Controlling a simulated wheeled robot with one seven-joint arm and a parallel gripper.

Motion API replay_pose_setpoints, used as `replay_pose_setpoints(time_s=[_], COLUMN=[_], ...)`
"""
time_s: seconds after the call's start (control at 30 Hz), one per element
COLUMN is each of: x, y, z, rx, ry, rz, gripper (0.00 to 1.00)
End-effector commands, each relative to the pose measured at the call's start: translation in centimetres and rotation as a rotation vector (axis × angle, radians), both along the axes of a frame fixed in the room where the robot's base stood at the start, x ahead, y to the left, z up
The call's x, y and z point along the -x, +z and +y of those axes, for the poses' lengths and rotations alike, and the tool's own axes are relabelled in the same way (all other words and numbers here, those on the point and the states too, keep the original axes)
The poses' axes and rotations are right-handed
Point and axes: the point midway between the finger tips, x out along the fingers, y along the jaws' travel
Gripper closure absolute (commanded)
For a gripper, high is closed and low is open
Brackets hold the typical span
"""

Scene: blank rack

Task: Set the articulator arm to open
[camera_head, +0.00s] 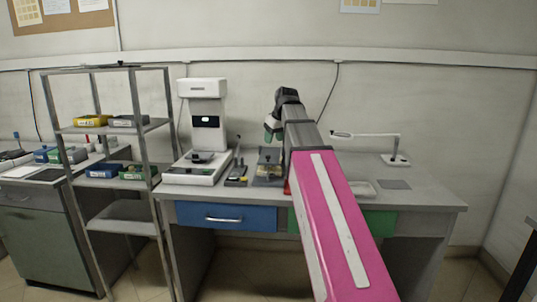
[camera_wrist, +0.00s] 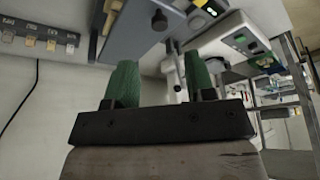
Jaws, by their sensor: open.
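My gripper (camera_head: 272,129) hangs over the bench in the head view, with green fingertips above a small grey device (camera_head: 268,160). That device may be the articulator; its details are too small to tell, and my arm is close beside it. In the wrist view my gripper (camera_wrist: 161,82) has its two green fingers apart. A slim pale upright part with a dark knob (camera_wrist: 172,68) shows in the gap between them, apparently beyond the fingers. I cannot tell whether it is the articulator arm, or whether it is raised or lowered. Nothing is visibly held.
A tall white machine (camera_head: 206,120) stands left of my gripper. A small dark tray (camera_head: 237,176) lies between them. A white lamp (camera_head: 397,160) and a grey mat (camera_head: 395,184) are at the right. A metal rack (camera_head: 143,160) with bins stands left of the bench.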

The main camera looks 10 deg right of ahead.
Motion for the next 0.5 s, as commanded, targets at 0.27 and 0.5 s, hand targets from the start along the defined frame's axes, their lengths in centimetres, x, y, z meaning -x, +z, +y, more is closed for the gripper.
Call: replay_pose_setpoints(time_s=[0.27, 0.5], x=[-1.5, -2.5], y=[-4.2, -6.9], z=[0.9, 1.4], rx=[0.000, 0.001], ry=[0.000, 0.000], rz=[0.002, 0.001], gripper=[0.50, 0.50])
